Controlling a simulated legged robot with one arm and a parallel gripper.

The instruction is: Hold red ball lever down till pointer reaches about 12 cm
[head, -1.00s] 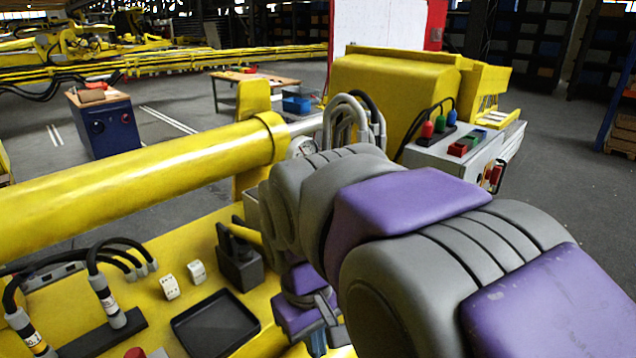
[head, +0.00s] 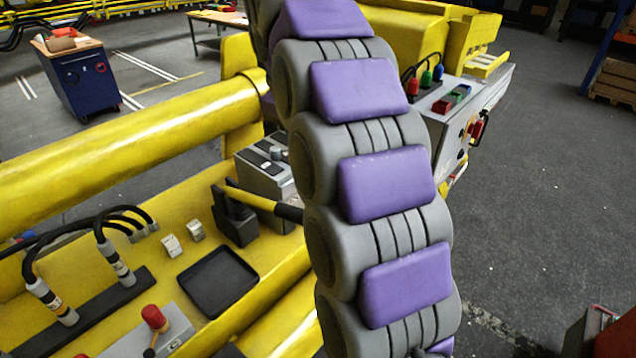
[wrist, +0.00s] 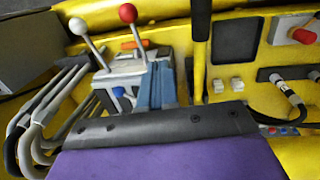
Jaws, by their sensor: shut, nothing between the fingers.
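In the wrist view, a lever with a red ball (wrist: 127,13) stands upright on a grey lever box (wrist: 120,82). A lever with a white ball (wrist: 78,27) leans left beside it. My gripper (wrist: 155,78) shows as two blue fingers close together, shut and empty, in front of the box and below and right of the red ball. I cannot tell whether the fingers touch the box. In the head view my arm hides the gripper and the red ball lever. No pointer or scale can be made out in either view.
A yellow lever with a black grip (head: 288,213) stands close to the lever box, and it also shows in the wrist view (wrist: 201,40). Grey hoses (wrist: 40,115) loop at the left.

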